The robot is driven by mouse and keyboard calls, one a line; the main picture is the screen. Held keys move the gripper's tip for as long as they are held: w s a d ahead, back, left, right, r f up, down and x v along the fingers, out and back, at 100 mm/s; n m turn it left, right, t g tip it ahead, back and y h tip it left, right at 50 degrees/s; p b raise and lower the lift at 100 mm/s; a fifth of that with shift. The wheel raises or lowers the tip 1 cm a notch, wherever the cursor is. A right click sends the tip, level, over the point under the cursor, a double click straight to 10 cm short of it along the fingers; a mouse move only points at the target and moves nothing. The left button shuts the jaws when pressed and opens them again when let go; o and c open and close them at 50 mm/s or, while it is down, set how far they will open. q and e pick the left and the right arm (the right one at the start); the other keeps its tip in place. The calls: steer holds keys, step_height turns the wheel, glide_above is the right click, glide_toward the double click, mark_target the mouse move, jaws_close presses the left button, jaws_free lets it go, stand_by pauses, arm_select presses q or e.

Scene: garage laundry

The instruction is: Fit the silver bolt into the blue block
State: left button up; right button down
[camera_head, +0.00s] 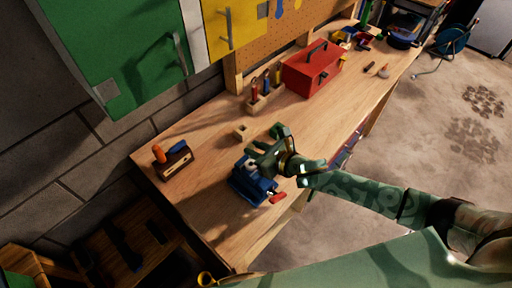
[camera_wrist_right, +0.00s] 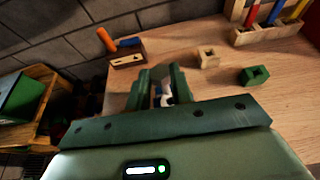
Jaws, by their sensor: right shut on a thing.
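My right gripper (camera_head: 262,158) is over the workbench, just above a blue block-like body (camera_head: 246,188) near the bench's front edge. In the right wrist view, its two green fingers (camera_wrist_right: 162,88) are closed around a small silver piece (camera_wrist_right: 166,97), which looks like the silver bolt. Its lower end is hidden, with a little blue showing beside it. I cannot tell whether the bolt touches the blue block or sits in a hole. A red handle piece (camera_head: 278,197) sticks out at the blue body's right. My left gripper is not in view.
A wooden block (camera_head: 241,132) and a green block (camera_wrist_right: 254,75) lie behind the gripper. A wooden holder (camera_head: 174,161) with orange and blue handles stands left. A tool rack (camera_head: 262,101) and red toolbox (camera_head: 311,70) stand further back. Bare bench (camera_head: 212,210) lies left of the blue body.

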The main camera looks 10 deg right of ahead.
steer(key=shift+f+b, duration=1.9)
steer(key=shift+f, duration=0.8)
steer(key=shift+f, duration=0.1)
steer(key=shift+f+b, duration=0.85)
steer(key=shift+f, duration=0.1)
steer(key=c, duration=1.1)
jaws_free()
steer(key=shift+c, duration=0.2)
steer(key=v, duration=1.6)
